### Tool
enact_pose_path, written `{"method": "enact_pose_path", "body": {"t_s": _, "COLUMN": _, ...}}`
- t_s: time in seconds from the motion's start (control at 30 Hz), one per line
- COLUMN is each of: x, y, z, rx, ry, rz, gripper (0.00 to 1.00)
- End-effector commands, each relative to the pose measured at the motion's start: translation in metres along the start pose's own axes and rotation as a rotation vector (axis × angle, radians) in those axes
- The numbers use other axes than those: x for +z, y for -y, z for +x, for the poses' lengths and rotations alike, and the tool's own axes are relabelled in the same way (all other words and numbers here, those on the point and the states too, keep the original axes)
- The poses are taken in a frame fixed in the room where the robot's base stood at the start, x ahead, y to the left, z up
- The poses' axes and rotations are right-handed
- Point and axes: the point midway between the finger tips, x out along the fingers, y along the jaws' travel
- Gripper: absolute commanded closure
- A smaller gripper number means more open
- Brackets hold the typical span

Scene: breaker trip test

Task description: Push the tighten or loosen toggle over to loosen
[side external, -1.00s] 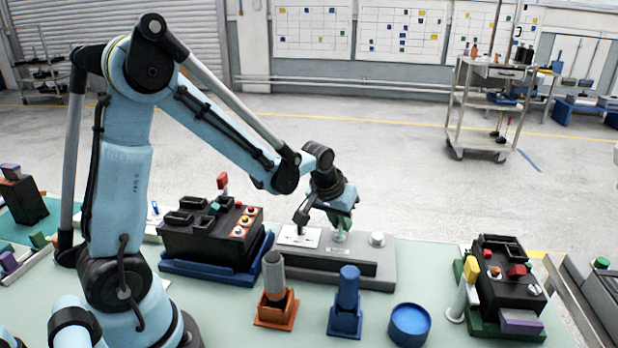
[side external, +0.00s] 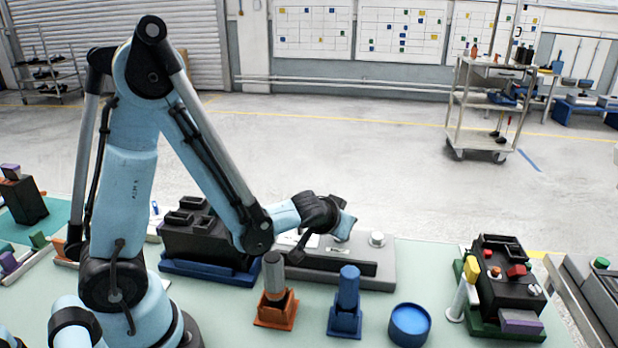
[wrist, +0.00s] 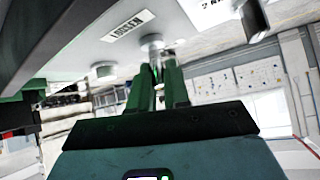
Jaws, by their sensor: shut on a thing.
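The grey control box (side external: 384,270) lies on the bench in the side external view. My gripper (side external: 343,229) is at its top, tilted, with its fingers mostly hidden behind my wrist. In the wrist view, my gripper's green fingers (wrist: 160,70) are shut on a short metal toggle (wrist: 152,42) standing out of the light panel. The LOOSEN label (wrist: 128,25) is beside the toggle, to its left. Another label (wrist: 216,6) is partly cut off at the top edge. Which way the toggle leans is hard to tell.
A round silver knob (side external: 377,239) sits on the box, right of my gripper. An orange holder (side external: 277,313), a blue holder (side external: 345,322) and a blue round dish (side external: 409,325) stand in front. A black unit (side external: 190,240) is left, another (side external: 507,280) right.

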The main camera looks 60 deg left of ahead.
Motion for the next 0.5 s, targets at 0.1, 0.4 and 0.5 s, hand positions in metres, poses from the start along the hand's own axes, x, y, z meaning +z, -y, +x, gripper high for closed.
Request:
{"method": "enact_pose_path", "body": {"t_s": 0.1, "x": 0.0000, "y": -0.0017, "z": -0.0003, "rx": 0.000, "ry": -0.011, "rz": 0.004, "gripper": 1.00}}
{"method": "enact_pose_path", "body": {"t_s": 0.4, "x": 0.0000, "y": -0.0018, "z": -0.0001, "rx": 0.000, "ry": -0.011, "rz": 0.004, "gripper": 1.00}}
{"method": "enact_pose_path", "body": {"t_s": 0.5, "x": 0.0000, "y": -0.0017, "z": 0.0000, "rx": 0.000, "ry": -0.011, "rz": 0.003, "gripper": 0.73}}
